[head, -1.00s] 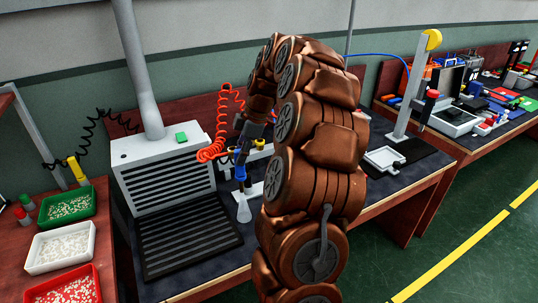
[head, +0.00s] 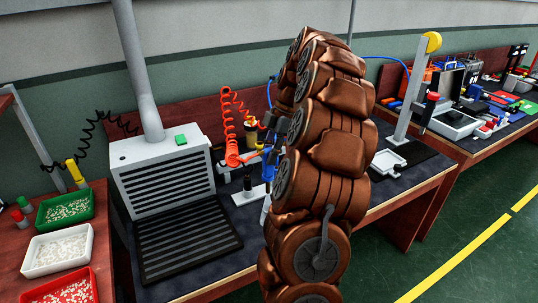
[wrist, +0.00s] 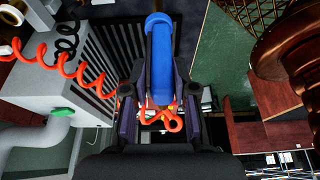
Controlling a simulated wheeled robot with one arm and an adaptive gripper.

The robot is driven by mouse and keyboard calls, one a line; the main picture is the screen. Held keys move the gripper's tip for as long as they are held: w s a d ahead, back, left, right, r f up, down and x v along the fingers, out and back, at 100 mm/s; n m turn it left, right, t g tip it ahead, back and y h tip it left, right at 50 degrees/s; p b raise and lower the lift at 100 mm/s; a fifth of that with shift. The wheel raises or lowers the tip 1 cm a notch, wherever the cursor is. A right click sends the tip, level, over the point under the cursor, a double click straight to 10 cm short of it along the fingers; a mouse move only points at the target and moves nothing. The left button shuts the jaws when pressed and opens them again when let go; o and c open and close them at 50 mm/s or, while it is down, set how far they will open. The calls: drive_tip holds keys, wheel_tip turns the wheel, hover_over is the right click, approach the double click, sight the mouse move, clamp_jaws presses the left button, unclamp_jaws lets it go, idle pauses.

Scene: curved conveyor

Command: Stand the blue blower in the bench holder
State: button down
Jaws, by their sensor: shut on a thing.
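The blue blower (head: 267,167) is held in my gripper, partly hidden behind my arm in the head view. Its pale nozzle (head: 265,212) points down toward the bench front. In the wrist view the blue body (wrist: 160,62) lies between the two dark fingers of my gripper (wrist: 160,95), which is shut on it. A small stand with a white base (head: 240,196) and a dark upright (head: 247,182), apparently the bench holder, stands just left of the blower. The blower appears apart from it. My arm hides the stand's right side.
An orange coiled hose (head: 228,125) hangs left of the blower. A grey slatted extraction box (head: 165,180) with a black grille (head: 188,245) stands left of the stand. A small white tray (head: 388,161) lies right of my arm.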

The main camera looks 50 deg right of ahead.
sight(270, 169)
drive_tip(key=shift+f+b, duration=1.9)
drive_tip(key=shift+f, duration=1.05)
drive_tip(key=shift+b, duration=0.9)
wheel_tip(270, 169, down, 7)
drive_tip(key=b, duration=0.4)
idle(2.9)
drive_tip(key=c, duration=0.8)
unclamp_jaws()
drive_tip(key=shift+c, duration=0.2)
